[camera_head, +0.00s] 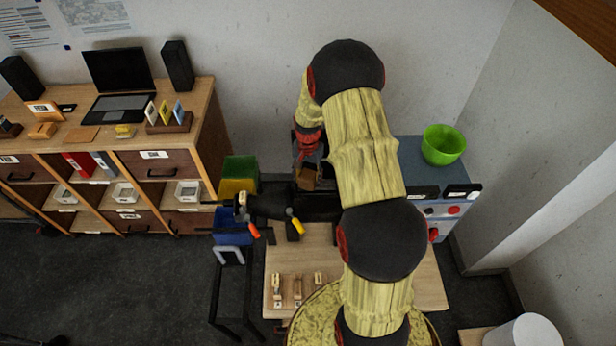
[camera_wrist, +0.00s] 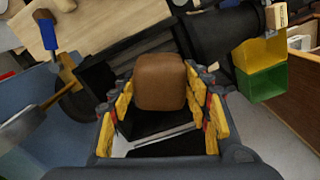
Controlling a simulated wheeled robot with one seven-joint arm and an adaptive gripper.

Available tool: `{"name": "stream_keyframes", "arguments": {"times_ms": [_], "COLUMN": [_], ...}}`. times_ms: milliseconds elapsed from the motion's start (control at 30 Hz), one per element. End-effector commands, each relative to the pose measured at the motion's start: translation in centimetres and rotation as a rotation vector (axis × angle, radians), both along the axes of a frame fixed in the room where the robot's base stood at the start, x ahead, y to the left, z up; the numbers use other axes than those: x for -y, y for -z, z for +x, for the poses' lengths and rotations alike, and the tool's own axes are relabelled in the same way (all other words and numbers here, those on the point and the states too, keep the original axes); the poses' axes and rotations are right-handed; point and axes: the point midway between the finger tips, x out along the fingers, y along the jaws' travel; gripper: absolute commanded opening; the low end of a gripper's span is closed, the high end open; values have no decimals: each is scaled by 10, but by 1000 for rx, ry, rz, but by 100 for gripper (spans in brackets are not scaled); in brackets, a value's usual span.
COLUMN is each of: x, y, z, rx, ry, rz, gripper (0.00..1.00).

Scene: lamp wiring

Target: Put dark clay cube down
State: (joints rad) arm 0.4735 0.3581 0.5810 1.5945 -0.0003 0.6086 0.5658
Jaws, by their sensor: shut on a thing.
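The dark clay cube (camera_wrist: 160,82) is brown with rounded edges and fills the middle of the wrist view. My gripper (camera_wrist: 163,95) is shut on it, with yellow finger pads on its left and right sides. The cube is above a black box-like thing (camera_wrist: 150,120), and I cannot tell whether it touches it. In the head view my arm hides part of the scene. The brown cube shows there in a small patch (camera_head: 307,179) beside my red gripper parts (camera_head: 307,140).
Green (camera_head: 240,168) and yellow bins (camera_head: 236,188) stand left of the dark holder. A light wooden table (camera_head: 330,262) carries small labelled pieces. A green bowl (camera_head: 444,144) sits on the blue-grey counter at the right. A wooden shelf unit (camera_head: 130,150) stands at the left.

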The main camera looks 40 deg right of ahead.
Motion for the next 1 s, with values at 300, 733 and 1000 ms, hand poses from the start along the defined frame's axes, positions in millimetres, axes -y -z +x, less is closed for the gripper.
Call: {"name": "stream_keyframes", "arguments": {"times_ms": [300, 733, 1000], "x": [0, 0, 0], "y": [4, 4, -4], "z": [0, 0, 0], "rx": [0, 0, 1], "ry": [0, 0, 0], "rz": [0, 0, -1], "gripper": [51, 66, 66]}}
